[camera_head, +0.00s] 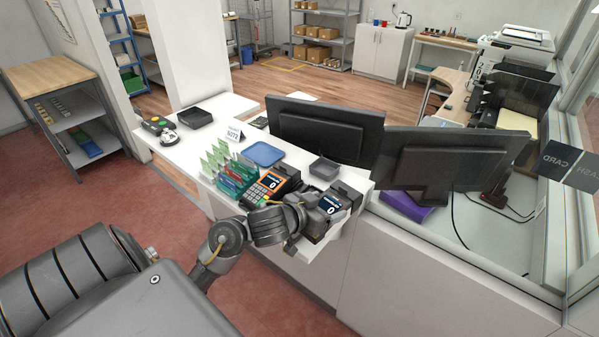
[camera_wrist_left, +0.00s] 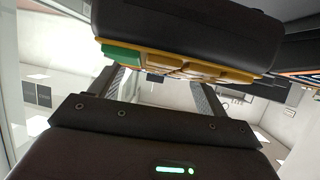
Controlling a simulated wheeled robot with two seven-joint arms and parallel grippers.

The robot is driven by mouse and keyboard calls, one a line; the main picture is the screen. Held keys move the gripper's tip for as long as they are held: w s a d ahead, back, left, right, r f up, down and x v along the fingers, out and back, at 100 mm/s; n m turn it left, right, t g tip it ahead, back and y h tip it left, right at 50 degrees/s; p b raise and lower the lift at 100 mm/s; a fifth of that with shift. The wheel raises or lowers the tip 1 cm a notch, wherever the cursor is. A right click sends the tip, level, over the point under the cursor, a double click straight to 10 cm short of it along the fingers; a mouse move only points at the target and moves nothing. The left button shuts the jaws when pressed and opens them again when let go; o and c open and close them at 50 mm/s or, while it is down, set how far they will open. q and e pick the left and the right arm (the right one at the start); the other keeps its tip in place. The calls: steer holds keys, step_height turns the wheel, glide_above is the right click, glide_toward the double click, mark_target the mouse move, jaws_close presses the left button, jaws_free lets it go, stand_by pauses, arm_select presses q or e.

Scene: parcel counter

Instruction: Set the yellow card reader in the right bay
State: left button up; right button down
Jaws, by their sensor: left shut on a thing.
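The yellow card reader shows in the wrist view (camera_wrist_left: 180,62) as a dark body with a yellow edge and a green key, between the fingers of my left gripper (camera_wrist_left: 158,85). In the head view, my left gripper (camera_head: 308,222) is shut on this reader (camera_head: 331,203), whose lit screen shows a 0. It is at the counter's front right end, right of an orange card reader (camera_head: 267,184). My gripper covers its lower part. The bay under it is hidden, and I cannot tell whether the reader touches its floor. My right gripper is not in view.
A rack of green cards (camera_head: 226,170) stands left of the orange reader. A blue tray (camera_head: 264,153) and a dark grey tray (camera_head: 324,168) lie behind on the white counter (camera_head: 215,137). Two monitors (camera_head: 447,160) stand close behind on the right.

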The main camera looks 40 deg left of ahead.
arm_select(q)
steer(key=a+r+n+y+p, duration=0.1)
steer(key=a+r, duration=0.2)
steer(key=a, duration=0.6)
steer(key=shift+w+r+y, duration=0.3)
steer(key=shift+r, duration=0.1)
step_height(320, 180, down, 6)
steer(key=b, duration=0.6)
steer(key=shift+r, duration=0.1)
steer(key=shift+d, duration=0.1)
steer(key=shift+s+p, duration=0.1)
steer(key=shift+p, duration=0.25)
stand_by(0.4)
steer(key=shift+f+b, duration=0.7)
steer(key=shift+f, duration=0.3)
stand_by(0.4)
steer(key=o, duration=1.3)
